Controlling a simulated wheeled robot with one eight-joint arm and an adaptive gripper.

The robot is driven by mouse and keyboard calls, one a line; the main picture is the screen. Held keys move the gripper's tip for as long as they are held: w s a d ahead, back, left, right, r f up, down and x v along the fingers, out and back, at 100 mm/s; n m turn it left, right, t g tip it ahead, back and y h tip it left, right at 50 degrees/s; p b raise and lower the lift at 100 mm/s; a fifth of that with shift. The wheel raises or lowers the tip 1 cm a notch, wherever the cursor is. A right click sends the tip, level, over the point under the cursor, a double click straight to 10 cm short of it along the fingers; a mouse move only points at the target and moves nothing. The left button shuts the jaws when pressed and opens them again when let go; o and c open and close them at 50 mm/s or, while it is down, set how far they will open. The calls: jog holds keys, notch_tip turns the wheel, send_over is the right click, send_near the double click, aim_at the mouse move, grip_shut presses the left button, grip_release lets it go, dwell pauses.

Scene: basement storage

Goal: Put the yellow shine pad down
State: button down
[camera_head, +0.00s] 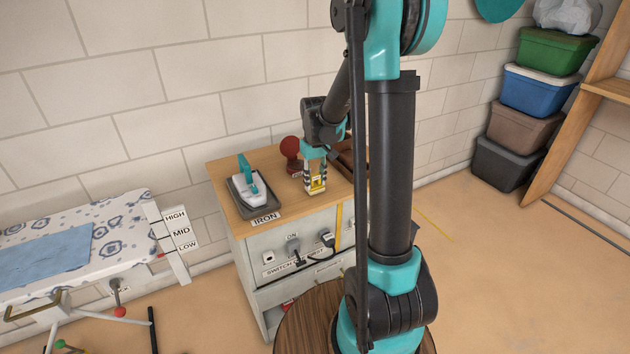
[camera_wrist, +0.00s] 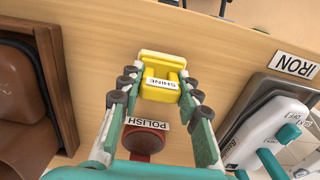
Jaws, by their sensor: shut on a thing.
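The yellow shine pad (camera_head: 317,183) is between the fingers of my gripper (camera_head: 315,174), over the front part of the wooden cabinet top (camera_head: 235,194). In the wrist view, the pad (camera_wrist: 163,64) shows its white SHINE label facing the camera. My gripper (camera_wrist: 158,92) is shut on the pad from both sides. The pad's underside is hidden, and I cannot tell whether it touches the wood.
A red POLISH piece (camera_wrist: 143,142) stands behind the pad. A white and teal iron (camera_head: 249,186) sits on a grey tray at the left. A brown item (camera_wrist: 22,85) lies on the other side. Bare wood surrounds the pad.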

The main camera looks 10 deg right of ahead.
aim_at(315, 175)
jog(key=shift+f, duration=0.15)
jog(key=c, duration=1.1)
grip_release()
jog(key=shift+o, duration=0.2)
notch_tip(315, 175, up, 12)
jog(key=shift+s+f, duration=0.1)
jog(key=s+d+f+m+t, duration=0.1)
jog(key=s+f, duration=0.4)
jog(key=s, duration=0.6)
jog(key=s+d+f+m+t, duration=0.2)
jog(key=s+f, duration=0.4)
jog(key=s, duration=0.4)
jog(key=shift+s+d+f+m+t, duration=0.3)
jog(key=shift+s+d+t, duration=0.1)
jog(key=shift+d+t, duration=0.2)
